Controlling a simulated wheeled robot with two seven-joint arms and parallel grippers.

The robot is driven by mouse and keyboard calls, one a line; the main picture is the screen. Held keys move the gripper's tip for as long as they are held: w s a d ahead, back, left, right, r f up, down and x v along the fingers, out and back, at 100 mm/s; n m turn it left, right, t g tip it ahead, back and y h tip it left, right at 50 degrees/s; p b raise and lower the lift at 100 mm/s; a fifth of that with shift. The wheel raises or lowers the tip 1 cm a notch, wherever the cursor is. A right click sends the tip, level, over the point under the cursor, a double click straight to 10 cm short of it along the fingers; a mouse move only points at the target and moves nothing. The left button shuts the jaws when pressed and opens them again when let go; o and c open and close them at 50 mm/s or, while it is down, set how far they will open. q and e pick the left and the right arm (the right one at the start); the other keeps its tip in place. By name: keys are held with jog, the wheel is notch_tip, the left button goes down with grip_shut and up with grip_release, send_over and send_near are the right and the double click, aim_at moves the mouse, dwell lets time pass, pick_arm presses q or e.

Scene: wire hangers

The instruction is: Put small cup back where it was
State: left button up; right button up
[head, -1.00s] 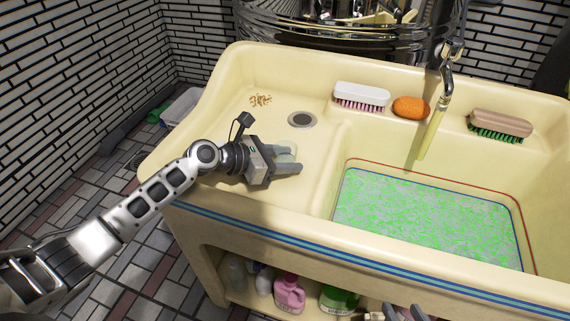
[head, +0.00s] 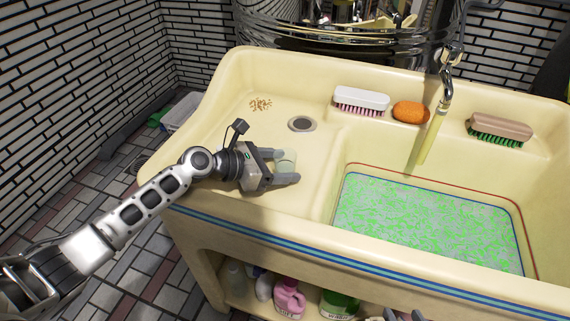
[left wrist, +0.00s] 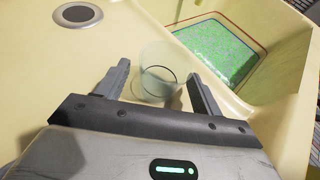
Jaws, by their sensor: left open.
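The small cup (head: 286,161) is clear and pale. It stands upright on the left ledge of the cream sink, by the front edge of the drain side. My left gripper (head: 290,167) is open around it, one finger on each side. In the left wrist view the cup (left wrist: 158,78) sits between the spread fingers (left wrist: 160,72), with gaps visible on both sides. Only dark tips of my right gripper (head: 402,316) show at the bottom edge of the head view; its opening cannot be made out.
The ledge has a drain (head: 302,124) and brown crumbs (head: 261,104). A white brush (head: 361,100), an orange sponge (head: 410,111) and a brown brush (head: 500,129) lie along the back. The tap (head: 440,105) hangs over the green-flecked basin (head: 425,220). Bottles (head: 289,298) stand below.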

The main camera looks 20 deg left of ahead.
pick_arm(q)
jog(key=v, duration=1.1)
jog(key=shift+d+p, duration=0.1)
jog(key=shift+p, duration=0.25)
